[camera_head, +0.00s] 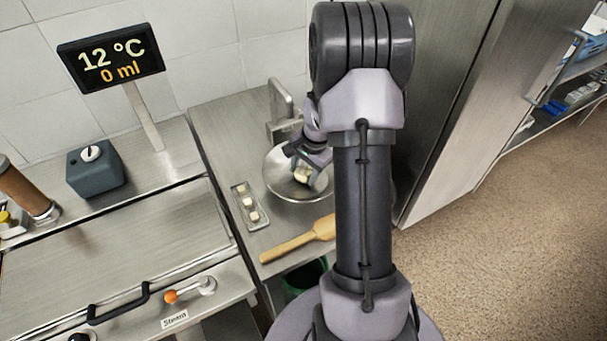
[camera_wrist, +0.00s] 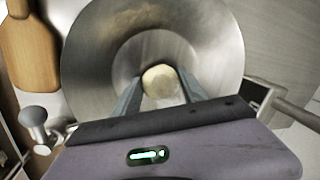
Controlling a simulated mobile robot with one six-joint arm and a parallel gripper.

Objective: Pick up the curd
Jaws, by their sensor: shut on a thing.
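The curd (camera_wrist: 160,82) is a pale cream, roundish lump. It sits between the two fingers of my gripper (camera_wrist: 158,92), which is shut on it. In the head view my gripper (camera_head: 308,170) is over the round metal bowl (camera_head: 285,185), and the curd (camera_head: 302,174) shows as a small pale lump at the fingertips. In the wrist view the bowl (camera_wrist: 90,60) lies behind the curd. I cannot tell whether the curd touches the bowl's bottom.
A small metal tray (camera_head: 240,190) with pale pieces lies left of the bowl. A wooden paddle (camera_head: 285,243) lies in front. A tap (camera_head: 282,100) stands behind the bowl. A display (camera_head: 112,58) reads 12 °C and 0 ml. A metal cabinet stands at the right.

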